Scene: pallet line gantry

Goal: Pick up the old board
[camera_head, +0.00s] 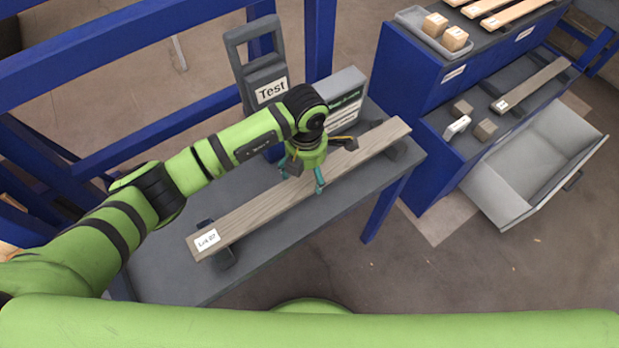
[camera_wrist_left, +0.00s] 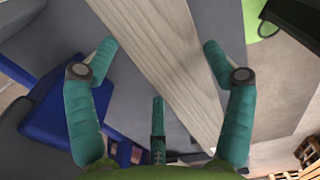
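A long greyish wooden board (camera_head: 258,207) with a white label at its near left end lies on supports on the grey test table (camera_head: 190,278). My left gripper (camera_head: 302,180) is over the middle to right part of this board, with its teal fingers spread. In the left wrist view the board (camera_wrist_left: 150,40) runs between the spread fingers of the gripper (camera_wrist_left: 160,60), which are open, with no visible grip on it. A shorter labelled board (camera_head: 530,85) lies on the lower blue cabinet at the right. No picture shows my right gripper.
A grey "Test" stand (camera_head: 262,75) and a grey box with a display panel (camera_head: 345,100) stand behind the board. Blue rails (camera_head: 150,130) run at the left. An open grey drawer (camera_head: 535,165) juts out at the right. A tray with blocks (camera_head: 425,30) sits on the cabinet.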

